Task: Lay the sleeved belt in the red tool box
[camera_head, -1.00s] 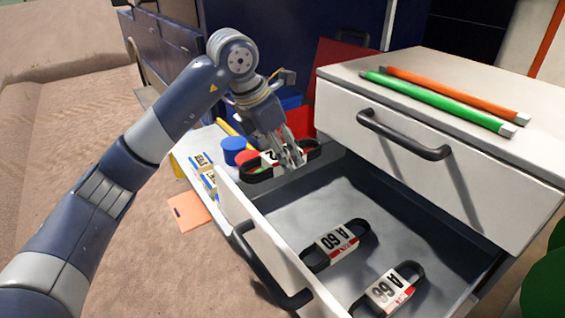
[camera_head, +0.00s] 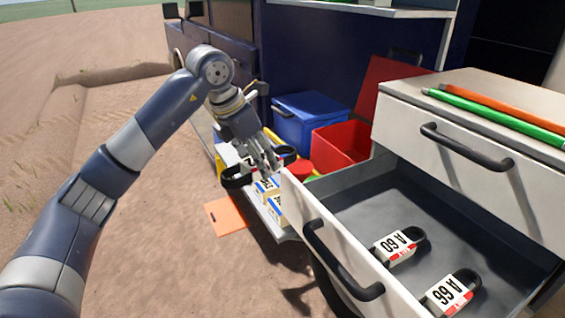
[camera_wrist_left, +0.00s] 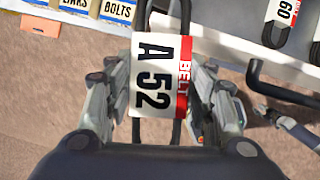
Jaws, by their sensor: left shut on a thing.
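My left gripper (camera_head: 268,168) is shut on a black belt with a white and red paper sleeve. In the left wrist view the sleeve (camera_wrist_left: 158,80) reads "A 52" and "BELT", and it sits between the fingers. In the head view the belt (camera_head: 236,181) is held in the air just left of the open drawer's front, its loop ends sticking out on both sides of the fingers. The red tool box (camera_head: 342,143) stands open behind the drawer, its red lid (camera_head: 385,95) raised. Its inside is only partly visible.
Two more sleeved belts, A 60 (camera_head: 398,246) and A 66 (camera_head: 450,293), lie in the open drawer (camera_head: 345,210). A blue box (camera_head: 303,122) stands beside the red tool box. Small labelled boxes (camera_head: 268,190) are below the gripper. Green and orange rods lie on the cabinet top.

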